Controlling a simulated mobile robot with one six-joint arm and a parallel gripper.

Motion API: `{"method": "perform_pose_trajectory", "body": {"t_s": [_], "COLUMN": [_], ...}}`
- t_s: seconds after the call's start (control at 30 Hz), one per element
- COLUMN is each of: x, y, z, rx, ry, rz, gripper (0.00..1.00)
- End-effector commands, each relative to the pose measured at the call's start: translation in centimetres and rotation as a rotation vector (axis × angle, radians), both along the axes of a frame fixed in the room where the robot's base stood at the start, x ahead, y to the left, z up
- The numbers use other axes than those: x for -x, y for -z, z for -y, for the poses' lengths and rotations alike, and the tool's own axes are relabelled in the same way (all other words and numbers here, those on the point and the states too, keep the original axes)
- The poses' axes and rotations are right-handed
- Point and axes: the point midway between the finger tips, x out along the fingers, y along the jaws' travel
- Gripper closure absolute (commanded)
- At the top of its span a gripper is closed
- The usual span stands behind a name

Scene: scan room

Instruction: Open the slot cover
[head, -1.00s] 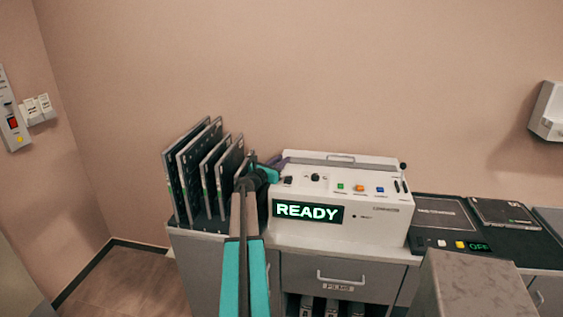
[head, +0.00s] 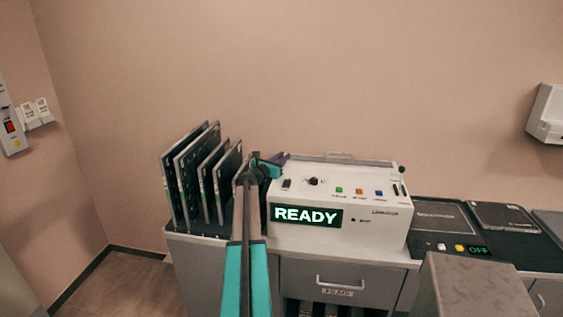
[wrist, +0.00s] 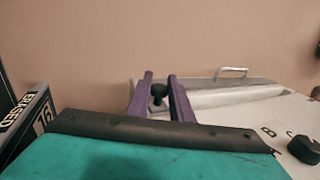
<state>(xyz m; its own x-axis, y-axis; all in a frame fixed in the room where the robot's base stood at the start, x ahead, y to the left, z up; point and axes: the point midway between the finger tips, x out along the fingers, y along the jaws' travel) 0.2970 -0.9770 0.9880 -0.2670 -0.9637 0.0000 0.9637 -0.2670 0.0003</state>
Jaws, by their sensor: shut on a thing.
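The white machine (head: 390,215) with a lit READY display has a slim pale cover (head: 360,161) along its top rear edge. In the wrist view this cover (wrist: 205,98) lies as a long sloped strip with a metal handle (wrist: 231,72) on it. My gripper (head: 286,156) is at the left rear corner of the machine top. In the wrist view its two purple fingers (wrist: 158,88) are on either side of a small black knob (wrist: 158,94) at the cover's left end, shut on it. The fingers hide part of the cover's left end.
Several upright dark plates (head: 205,180) stand close to the left of my arm. Control knobs and coloured buttons (head: 359,192) are on the machine top. A dark panel with an OFF display (head: 478,249) is to the right. The wall is behind.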

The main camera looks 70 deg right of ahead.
Motion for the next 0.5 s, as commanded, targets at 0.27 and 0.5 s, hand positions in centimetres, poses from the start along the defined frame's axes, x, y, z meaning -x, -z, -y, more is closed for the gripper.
{"method": "perform_pose_trajectory", "body": {"t_s": [0.27, 0.5], "x": [0.19, 0.15], "y": [0.0, 0.01], "z": [0.13, 0.12], "rx": [0.0, 0.0], "ry": [0.004, 0.003], "rz": [-0.001, -0.001], "gripper": [1.0, 0.63]}}
